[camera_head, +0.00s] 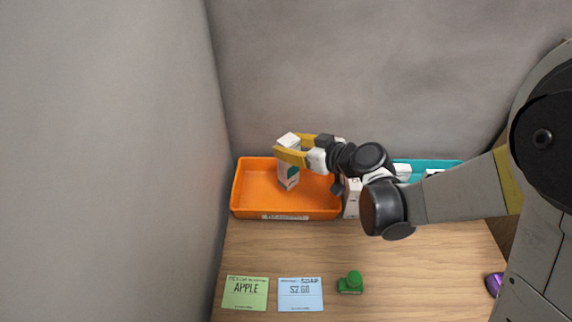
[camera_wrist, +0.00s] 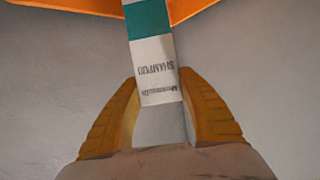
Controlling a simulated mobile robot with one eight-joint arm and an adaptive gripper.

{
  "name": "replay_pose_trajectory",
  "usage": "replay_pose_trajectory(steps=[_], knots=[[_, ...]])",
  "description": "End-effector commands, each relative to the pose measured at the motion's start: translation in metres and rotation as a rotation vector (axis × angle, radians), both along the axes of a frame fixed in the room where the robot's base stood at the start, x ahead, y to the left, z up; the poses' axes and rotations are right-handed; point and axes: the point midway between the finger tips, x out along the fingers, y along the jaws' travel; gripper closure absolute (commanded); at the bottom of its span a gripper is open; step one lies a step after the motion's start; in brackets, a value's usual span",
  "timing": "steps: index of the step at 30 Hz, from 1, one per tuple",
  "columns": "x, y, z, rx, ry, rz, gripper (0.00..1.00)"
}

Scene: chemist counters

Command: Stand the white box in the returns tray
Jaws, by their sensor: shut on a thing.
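The white box (camera_head: 288,172) has a teal band and stands upright over the orange tray (camera_head: 237,192) at the back left of the counter. My gripper (camera_head: 290,150) is shut on its upper part, with yellow fingers on either side. In the wrist view the box (camera_wrist: 160,75) shows the word SHAMPOO, between the two fingers (camera_wrist: 160,110). The orange tray's wall (camera_wrist: 85,7) shows at the top of that view. I cannot tell whether the box's lower end touches the tray floor. The label on the tray's front is too small to read.
A teal tray (camera_head: 445,163) with white boxes stands to the right, partly hidden by my arm. Another white box (camera_head: 352,198) stands beside the orange tray. A green card (camera_head: 246,293), a blue card (camera_head: 301,294), a green object (camera_head: 350,283) and a purple object (camera_head: 494,284) lie in front.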

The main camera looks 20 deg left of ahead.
Motion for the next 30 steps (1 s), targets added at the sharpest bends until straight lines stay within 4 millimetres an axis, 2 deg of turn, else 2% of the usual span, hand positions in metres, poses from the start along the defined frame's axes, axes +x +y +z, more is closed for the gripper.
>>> replay_pose_trajectory(steps=[5, 12, 23, 24, 25, 26, 30], knots=[[-0.006, 0.007, -0.009, 0.001, 0.0, 0.0, 0.98], [-0.005, 0.007, -0.044, 0.001, 0.0, -0.001, 0.98], [-0.005, 0.007, -0.048, 0.001, 0.0, 0.0, 0.98], [-0.005, 0.007, -0.048, 0.001, 0.0, 0.0, 0.54], [-0.005, 0.007, -0.048, 0.0, 0.001, 0.0, 0.45], [-0.005, 0.007, -0.047, 0.0, 0.001, 0.0, 0.37], [-0.005, 0.007, -0.047, 0.0, 0.001, 0.0, 0.37]])
